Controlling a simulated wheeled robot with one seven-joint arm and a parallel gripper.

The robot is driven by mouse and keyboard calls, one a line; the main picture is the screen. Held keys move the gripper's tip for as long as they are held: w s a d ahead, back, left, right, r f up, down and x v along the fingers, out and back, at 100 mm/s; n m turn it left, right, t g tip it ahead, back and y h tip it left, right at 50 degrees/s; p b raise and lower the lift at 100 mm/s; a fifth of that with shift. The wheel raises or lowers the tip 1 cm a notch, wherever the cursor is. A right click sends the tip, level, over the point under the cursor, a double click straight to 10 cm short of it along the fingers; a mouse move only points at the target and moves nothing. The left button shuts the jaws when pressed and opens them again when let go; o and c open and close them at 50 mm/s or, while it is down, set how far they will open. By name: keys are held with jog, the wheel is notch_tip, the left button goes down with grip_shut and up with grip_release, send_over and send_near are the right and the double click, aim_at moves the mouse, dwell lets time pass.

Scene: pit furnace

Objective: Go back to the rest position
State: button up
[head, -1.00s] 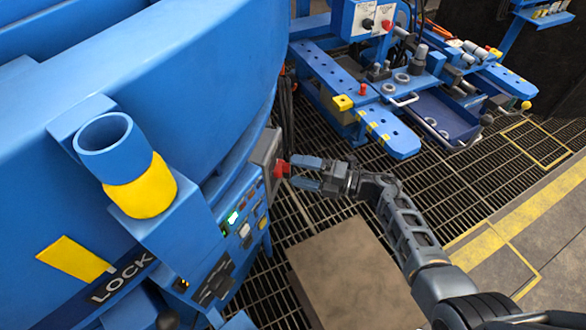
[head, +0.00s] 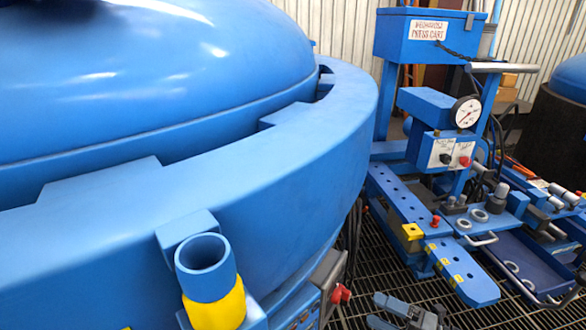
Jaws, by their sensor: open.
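My gripper (head: 391,312) shows at the bottom edge of the head view, over the floor grating. Its two fingers are apart with nothing between them. A red knob (head: 341,293) on the grey box at the furnace's side is to the left of the fingers, with a gap between. The rest of my arm is below the picture and hidden.
A blue press cart (head: 430,215) with a gauge (head: 466,112) stands at the right. Bare floor grating (head: 375,270) lies between them.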

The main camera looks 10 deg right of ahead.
jog(key=s+a+r+m+t+h, duration=0.35)
jog(key=s+m, duration=0.25)
jog(key=s, duration=0.2)
jog(key=s+a+r+m+t+h, duration=0.3)
jog(key=s+a+m+t, duration=0.15)
jog(key=s+m, duration=0.2)
jog(key=s+d+r+m+g+h+p, duration=0.1)
jog(key=s+r+m+g+h, duration=0.1)
jog(key=s+r+m, duration=0.5)
jog(key=s+d+r+m+g+h+p, duration=0.1)
jog(key=s+r+m+g+h, duration=0.2)
jog(key=s+r+m, duration=0.5)
jog(key=shift+s+r+h, duration=0.3)
jog(key=shift+s+h, duration=0.55)
jog(key=shift+s, duration=3.45)
jog(key=shift+d, duration=0.1)
